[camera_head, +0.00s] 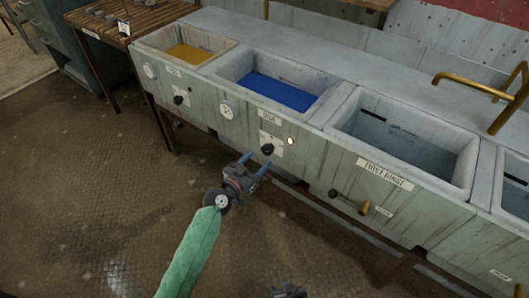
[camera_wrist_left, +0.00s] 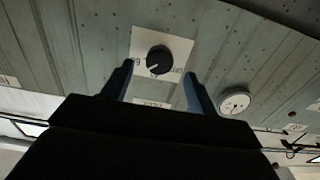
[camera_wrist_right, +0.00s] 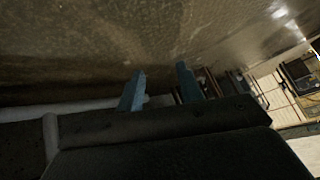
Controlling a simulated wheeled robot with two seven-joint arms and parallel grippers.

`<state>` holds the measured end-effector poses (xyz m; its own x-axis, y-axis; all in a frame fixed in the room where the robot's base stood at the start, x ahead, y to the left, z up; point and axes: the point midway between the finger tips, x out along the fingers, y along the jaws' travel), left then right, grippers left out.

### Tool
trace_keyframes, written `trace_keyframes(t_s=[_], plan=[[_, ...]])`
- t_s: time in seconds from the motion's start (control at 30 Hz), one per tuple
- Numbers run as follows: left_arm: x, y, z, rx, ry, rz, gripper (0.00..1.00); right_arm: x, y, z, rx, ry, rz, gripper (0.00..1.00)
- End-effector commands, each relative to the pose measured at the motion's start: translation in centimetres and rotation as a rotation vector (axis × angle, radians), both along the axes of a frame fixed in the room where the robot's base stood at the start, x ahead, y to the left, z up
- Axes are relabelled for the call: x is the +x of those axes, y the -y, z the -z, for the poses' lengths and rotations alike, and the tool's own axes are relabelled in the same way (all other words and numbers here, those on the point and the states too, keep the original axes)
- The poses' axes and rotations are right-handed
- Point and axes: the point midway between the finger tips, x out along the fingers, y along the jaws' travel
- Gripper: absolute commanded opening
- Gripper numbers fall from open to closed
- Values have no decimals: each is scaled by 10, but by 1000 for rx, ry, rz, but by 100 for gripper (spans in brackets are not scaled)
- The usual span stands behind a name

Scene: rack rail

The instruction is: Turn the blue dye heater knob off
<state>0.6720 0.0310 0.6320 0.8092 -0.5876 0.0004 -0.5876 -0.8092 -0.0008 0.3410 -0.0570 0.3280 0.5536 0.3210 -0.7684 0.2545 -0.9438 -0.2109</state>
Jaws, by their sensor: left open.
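The blue dye vat (camera_head: 272,86) is the middle-left basin, filled with blue liquid. Its black heater knob (camera_head: 267,149) sits on a white plate on the front panel, with a small lit lamp (camera_head: 290,141) beside it. The knob also shows in the left wrist view (camera_wrist_left: 159,60), its pale mark pointing to that picture's lower left. My left gripper (camera_head: 256,163) is open just in front of the knob, and the knob appears between its fingertips (camera_wrist_left: 158,76), apparently untouched. My right gripper (camera_wrist_right: 160,70) is open and empty, low over the floor, barely showing in the head view (camera_head: 290,292).
A yellow dye vat (camera_head: 188,53) with its own knob (camera_head: 178,99) is to the left. A rinse basin (camera_head: 400,135) with a brass tap (camera_head: 480,85) and panel fittings is to the right. A round gauge (camera_head: 226,111) is near the blue vat's knob. The floor in front is clear.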

Motion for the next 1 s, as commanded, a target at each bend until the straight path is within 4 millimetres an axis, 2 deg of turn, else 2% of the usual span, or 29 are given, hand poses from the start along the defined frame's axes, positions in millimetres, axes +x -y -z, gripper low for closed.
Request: trace_keyframes(t_s=[0.3, 0.5, 0.77, 0.9, 1.0], plan=[[33, 23, -1, -2, -1, -1, 59, 3, -1, -24, -2, -22, -9, 36], [41, 29, 0, -1, -2, 0, 59, 5, -1, -31, -2, -28, -11, 36], [41, 30, 0, 0, -1, 0, 59, 4, -2, -31, -3, -29, -11, 36], [41, 30, 0, 0, -1, 0, 31, 4, -2, -30, -3, -29, -12, 36], [41, 30, 0, 0, -1, 0, 15, 4, -1, -30, -3, -29, -12, 36]])
